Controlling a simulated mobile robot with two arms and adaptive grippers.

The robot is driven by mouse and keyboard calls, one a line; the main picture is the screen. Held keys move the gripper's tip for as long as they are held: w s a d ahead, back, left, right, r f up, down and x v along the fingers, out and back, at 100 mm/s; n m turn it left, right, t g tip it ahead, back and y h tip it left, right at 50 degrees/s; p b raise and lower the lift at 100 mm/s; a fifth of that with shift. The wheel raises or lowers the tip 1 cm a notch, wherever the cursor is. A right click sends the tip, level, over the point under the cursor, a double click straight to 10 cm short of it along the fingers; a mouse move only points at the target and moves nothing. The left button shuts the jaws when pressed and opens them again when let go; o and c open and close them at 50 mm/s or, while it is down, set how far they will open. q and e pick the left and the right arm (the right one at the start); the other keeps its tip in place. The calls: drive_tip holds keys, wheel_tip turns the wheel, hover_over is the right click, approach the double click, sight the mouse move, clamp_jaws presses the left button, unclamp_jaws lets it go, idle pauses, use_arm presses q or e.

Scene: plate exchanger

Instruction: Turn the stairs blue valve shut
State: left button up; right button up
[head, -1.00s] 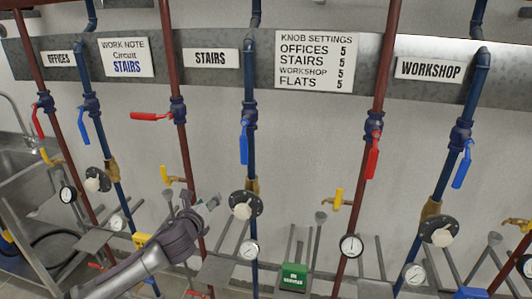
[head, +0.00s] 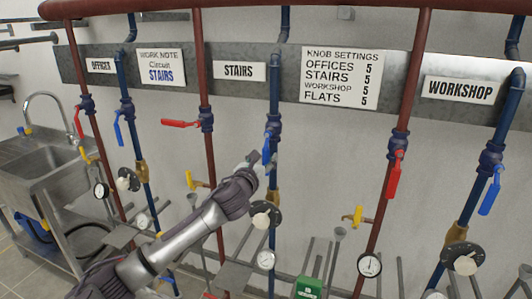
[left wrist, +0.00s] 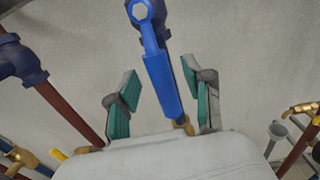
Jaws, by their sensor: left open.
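The stairs blue valve has a blue lever handle (head: 266,148) on the blue pipe just right of the STAIRS sign (head: 238,71). The handle hangs down, roughly along the pipe. My left gripper (head: 253,160) is at this handle in the head view, partly hiding its lower part. In the left wrist view, the blue handle (left wrist: 162,85) reaches down between the two open, green-padded fingers. A gap shows on both sides, so the fingers look apart from it. My right gripper is out of view.
The stairs red lever (head: 181,123) sticks out level to the left of its red pipe. A black round knob unit (head: 266,214) sits below on the blue pipe. A settings sign (head: 341,77) hangs to the right. A steel sink (head: 45,165) stands at far left.

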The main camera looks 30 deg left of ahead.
use_arm(q)
drive_tip(key=shift+x, duration=1.15)
clamp_jaws()
